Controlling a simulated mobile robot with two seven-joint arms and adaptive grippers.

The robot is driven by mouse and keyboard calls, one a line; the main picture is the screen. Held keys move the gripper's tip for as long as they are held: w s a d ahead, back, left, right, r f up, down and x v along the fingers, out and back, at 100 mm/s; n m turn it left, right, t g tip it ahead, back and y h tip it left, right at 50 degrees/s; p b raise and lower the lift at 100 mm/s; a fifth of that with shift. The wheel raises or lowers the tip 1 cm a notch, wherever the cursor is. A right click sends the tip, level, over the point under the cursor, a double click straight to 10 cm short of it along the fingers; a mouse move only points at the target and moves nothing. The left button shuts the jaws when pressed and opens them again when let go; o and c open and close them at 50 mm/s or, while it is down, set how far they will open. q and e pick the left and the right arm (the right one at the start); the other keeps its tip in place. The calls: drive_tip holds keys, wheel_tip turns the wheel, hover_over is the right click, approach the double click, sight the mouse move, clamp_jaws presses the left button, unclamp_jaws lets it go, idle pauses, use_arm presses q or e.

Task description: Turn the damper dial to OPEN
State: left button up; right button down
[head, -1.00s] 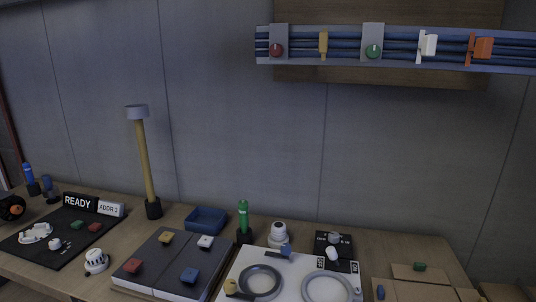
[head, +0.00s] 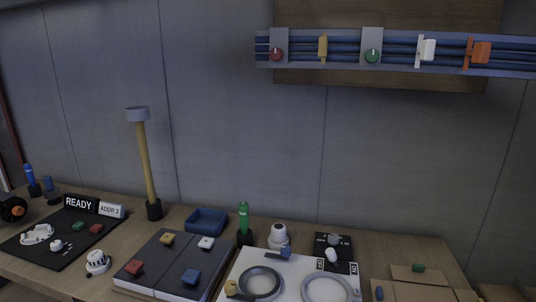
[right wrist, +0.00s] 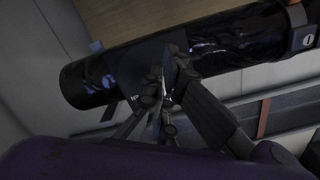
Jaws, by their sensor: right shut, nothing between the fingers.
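In the right wrist view, a dark, glossy, duct-like cylinder (right wrist: 235,45) runs across the picture. A dark flat plate (right wrist: 122,72) sits on it, with small pale marks too blurred to read. My right gripper (right wrist: 164,100) is shut and empty, its fingertips right in front of this plate. The damper dial cannot be made out clearly; the fingers cover the plate's middle. I cannot tell its setting or whether the fingers touch it. My left gripper shows in neither view.
A strap with a bracket (right wrist: 302,36) crosses the cylinder at right. In the head view, a wooden table holds a grey case (head: 150,262), a blue tray (head: 207,221) and several small parts. Above it, a wall rail (head: 400,52) carries knobs and clips. The wall between is clear.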

drive_tip(key=shift+d, duration=0.15)
drive_tip(key=v, duration=0.3)
drive_tip(key=b+v, duration=0.1)
drive_tip(key=v, duration=0.1)
drive_tip(key=shift+s+a+f, duration=0.2)
drive_tip(key=shift+a+f, duration=0.15)
drive_tip(key=shift+f, duration=0.05)
idle(0.4)
